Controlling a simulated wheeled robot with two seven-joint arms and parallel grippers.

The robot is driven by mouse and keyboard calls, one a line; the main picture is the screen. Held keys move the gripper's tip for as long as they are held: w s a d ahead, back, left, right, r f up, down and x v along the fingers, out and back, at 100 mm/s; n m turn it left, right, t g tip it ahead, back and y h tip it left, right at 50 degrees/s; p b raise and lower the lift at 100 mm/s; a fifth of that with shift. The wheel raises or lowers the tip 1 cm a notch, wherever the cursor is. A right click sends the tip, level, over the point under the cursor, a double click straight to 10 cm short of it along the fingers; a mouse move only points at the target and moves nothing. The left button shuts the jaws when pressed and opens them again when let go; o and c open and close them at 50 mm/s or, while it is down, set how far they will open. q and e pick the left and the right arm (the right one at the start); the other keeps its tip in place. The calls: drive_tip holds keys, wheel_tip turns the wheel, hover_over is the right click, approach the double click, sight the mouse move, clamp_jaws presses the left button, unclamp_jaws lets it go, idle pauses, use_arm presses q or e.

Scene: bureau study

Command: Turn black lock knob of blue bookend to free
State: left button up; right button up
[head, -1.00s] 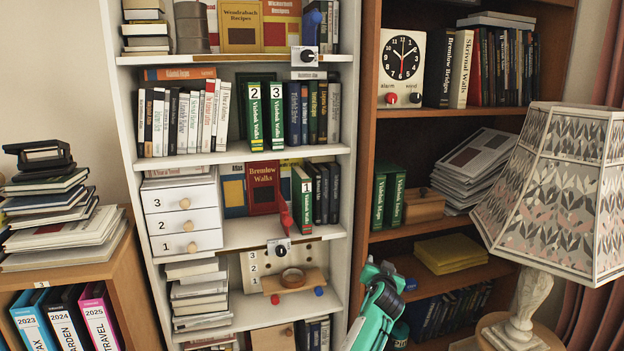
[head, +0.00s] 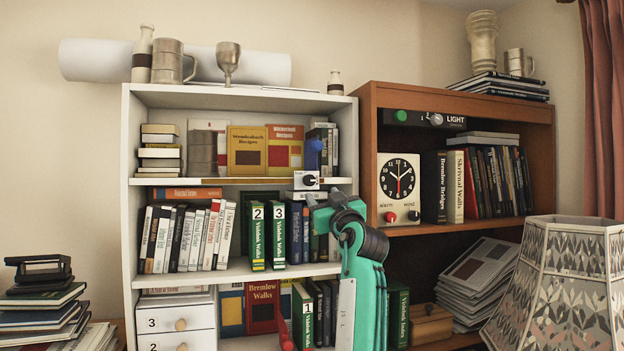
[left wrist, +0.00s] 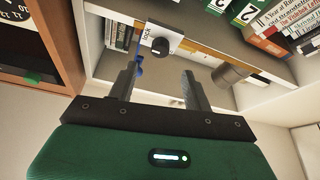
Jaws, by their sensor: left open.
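The black lock knob (head: 309,180) sits on a white plate (head: 299,186) at the front edge of the upper shelf of the white bookcase. The blue bookend (head: 314,154) stands just above it, beside upright books. My left gripper (head: 318,203) is raised just below the plate. In the left wrist view, its two fingers (left wrist: 160,82) are apart and empty. The knob (left wrist: 162,46) shows beyond the gap between them, not gripped, and the plate reads "lock" (left wrist: 146,42). The knob's pointer setting is too small to tell. My right gripper is out of view.
The shelf board (head: 230,181) runs along beside the plate. Green numbered books (head: 257,235) stand on the shelf below. The brown bookcase (head: 364,120) with a clock (head: 398,185) is close on the right. A lamp shade (head: 560,285) stands front right.

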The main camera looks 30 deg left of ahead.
sight(311, 182)
use_arm(q)
drive_tip(key=p+x, duration=0.3)
drive_tip(key=x, duration=0.5)
drive_tip(key=shift+w+a+r, duration=0.1)
drive_tip(key=shift+w+a, duration=0.15)
drive_tip(key=shift+a, duration=0.2)
drive_tip(key=c, duration=1)
